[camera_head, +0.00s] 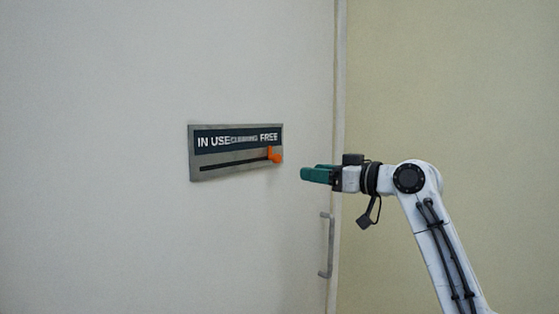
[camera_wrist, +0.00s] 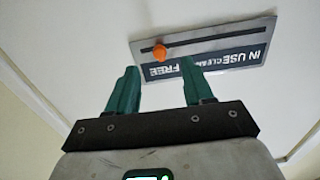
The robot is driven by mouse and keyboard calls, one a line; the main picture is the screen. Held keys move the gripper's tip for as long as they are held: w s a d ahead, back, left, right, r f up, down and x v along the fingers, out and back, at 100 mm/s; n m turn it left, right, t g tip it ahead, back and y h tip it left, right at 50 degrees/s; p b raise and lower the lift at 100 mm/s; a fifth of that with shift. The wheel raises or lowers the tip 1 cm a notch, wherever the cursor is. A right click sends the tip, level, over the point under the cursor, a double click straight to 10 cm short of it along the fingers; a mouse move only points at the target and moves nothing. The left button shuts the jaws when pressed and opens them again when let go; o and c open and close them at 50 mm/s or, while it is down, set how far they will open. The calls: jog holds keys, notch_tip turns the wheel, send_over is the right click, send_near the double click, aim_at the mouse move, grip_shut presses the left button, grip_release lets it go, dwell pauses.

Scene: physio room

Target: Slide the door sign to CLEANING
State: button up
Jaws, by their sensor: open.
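The door sign (camera_head: 195,170) is a grey plate on the pale door, with a dark band reading IN USE, CLEANING and FREE from left to right. An orange knob (camera_head: 274,155) sits at the right end of the slot, under FREE. My gripper (camera_head: 303,174) has green fingers and is a little to the right of the knob, apart from it. In the wrist view my gripper (camera_wrist: 157,82) is open and empty. The orange knob (camera_wrist: 159,52) shows beyond the gap between the fingers, not touched. The sign (camera_wrist: 215,62) appears upside down there.
The pale door (camera_head: 100,235) fills the left of the head view. A grey door handle (camera_head: 327,246) is below and right of the sign, under my gripper. A beige wall (camera_head: 460,80) is at the right. The door surface around the sign is clear.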

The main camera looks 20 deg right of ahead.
aim_at(279, 158)
jog(key=p+x, duration=0.1)
jog(key=x, duration=0.2)
jog(key=r+p+x, duration=0.1)
jog(key=x, duration=0.3)
jog(key=r+p+x, duration=0.1)
jog(key=x, duration=0.3)
jog(key=shift+w+d+r+p, duration=0.15)
jog(key=shift+w+p, duration=0.1)
jog(key=shift+p, duration=0.05)
grip_shut()
dwell(0.4)
